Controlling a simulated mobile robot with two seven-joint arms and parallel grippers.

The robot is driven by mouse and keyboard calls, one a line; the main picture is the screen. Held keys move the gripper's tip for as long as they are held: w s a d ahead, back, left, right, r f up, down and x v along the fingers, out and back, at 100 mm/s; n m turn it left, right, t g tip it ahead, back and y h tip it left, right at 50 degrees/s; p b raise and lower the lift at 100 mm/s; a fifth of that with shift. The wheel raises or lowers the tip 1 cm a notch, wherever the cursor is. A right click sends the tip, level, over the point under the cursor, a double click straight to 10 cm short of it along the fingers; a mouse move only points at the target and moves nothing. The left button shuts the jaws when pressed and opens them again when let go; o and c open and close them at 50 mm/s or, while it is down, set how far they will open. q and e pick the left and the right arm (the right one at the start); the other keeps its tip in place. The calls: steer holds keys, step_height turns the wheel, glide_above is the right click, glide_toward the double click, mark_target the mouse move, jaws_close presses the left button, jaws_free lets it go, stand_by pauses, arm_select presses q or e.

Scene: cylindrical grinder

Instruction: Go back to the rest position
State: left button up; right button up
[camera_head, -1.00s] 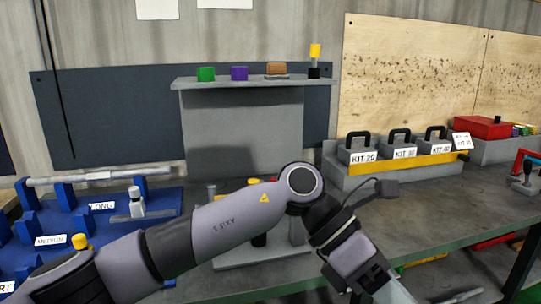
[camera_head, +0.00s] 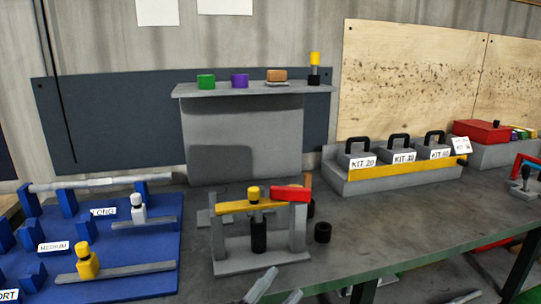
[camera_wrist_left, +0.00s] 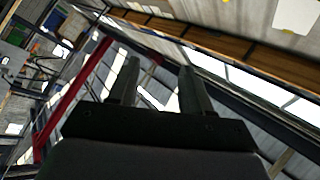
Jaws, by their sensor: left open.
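The fingertips of my left gripper (camera_head: 285,282) show at the bottom edge of the head view, in front of the bench. They are apart with nothing between them. The left wrist view shows the same two fingers (camera_wrist_left: 158,72) spread and empty, with only the room's beams and windows behind them. My left arm is otherwise out of the head view. My right gripper is in neither view.
A grey stand (camera_head: 262,258) with a yellow bar and a red block stands on the bench, with a black ring (camera_head: 322,232) beside it. A blue rack (camera_head: 140,255) is at left. Kit boxes (camera_head: 403,153) stand at right.

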arm_select(q)
steer(key=s+a+f+n+g+y, duration=0.1)
steer(key=s+a+f+n+y, duration=0.2)
steer(key=a+f+n+y, duration=0.4)
steer(key=s+a+f+n+y, duration=0.25)
steer(key=a+f, duration=0.35)
steer(key=f, duration=0.3)
steer(key=s+a+f+n+g+y+p, duration=0.1)
steer(key=s+a+f+n+g+y, duration=0.3)
steer(key=s+a+f, duration=0.4)
steer(key=s+f+n+g, duration=0.1)
steer(key=s, duration=0.3)
steer(key=shift+a+f, duration=0.25)
steer(key=shift+f, duration=0.15)
